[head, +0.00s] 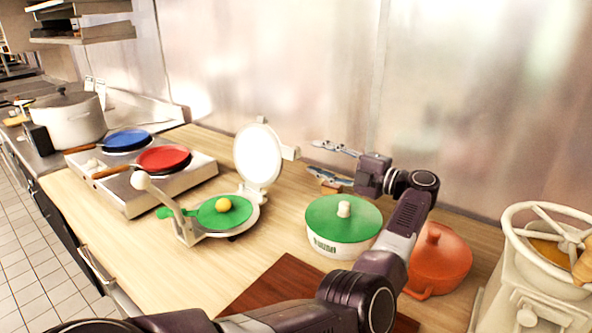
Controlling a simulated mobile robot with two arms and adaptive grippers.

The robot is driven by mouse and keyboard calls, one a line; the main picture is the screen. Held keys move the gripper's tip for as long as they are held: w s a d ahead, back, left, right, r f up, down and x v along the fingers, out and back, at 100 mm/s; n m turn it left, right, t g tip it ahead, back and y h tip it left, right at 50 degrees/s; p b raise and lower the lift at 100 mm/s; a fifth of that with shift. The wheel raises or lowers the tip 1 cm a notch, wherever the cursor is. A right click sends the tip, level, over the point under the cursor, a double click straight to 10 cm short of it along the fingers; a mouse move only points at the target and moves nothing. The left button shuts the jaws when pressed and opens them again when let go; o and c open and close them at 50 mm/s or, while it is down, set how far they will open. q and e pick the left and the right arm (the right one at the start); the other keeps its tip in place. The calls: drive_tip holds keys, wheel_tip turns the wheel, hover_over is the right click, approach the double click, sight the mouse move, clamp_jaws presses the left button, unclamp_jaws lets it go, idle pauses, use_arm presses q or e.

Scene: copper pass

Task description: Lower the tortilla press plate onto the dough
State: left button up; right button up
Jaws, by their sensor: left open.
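The tortilla press stands open on the wooden counter. Its white upper plate (258,156) is raised upright at the back. Its lower plate (238,231) lies flat and bears a green round sheet (236,217) with a small yellow dough ball (223,204) on it. A lever with a white knob (140,180) rises at the press's left front. My left gripper (316,158) is open and empty, to the right of the raised plate and apart from it, with its fingers pointing left. My right gripper is not in view.
A green-lidded white pot (341,248) and an orange pot (439,262) stand near my left arm. A cream grinder (545,280) is at the far right. A brown board (273,287) lies in front. A stove with red (163,159) and blue (127,140) pans is left.

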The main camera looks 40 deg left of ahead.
sight(298, 153)
use_arm(q)
drive_tip(key=a, duration=0.2)
drive_tip(key=a+p, duration=0.1)
drive_tip(key=a, duration=0.1)
drive_tip(key=s+a+p, duration=0.1)
drive_tip(key=a, duration=0.2)
drive_tip(key=shift+f, duration=0.15)
drive_tip(key=shift+a, duration=0.4)
drive_tip(key=shift+f, duration=0.1)
drive_tip(key=shift+c, duration=0.3)
clamp_jaws()
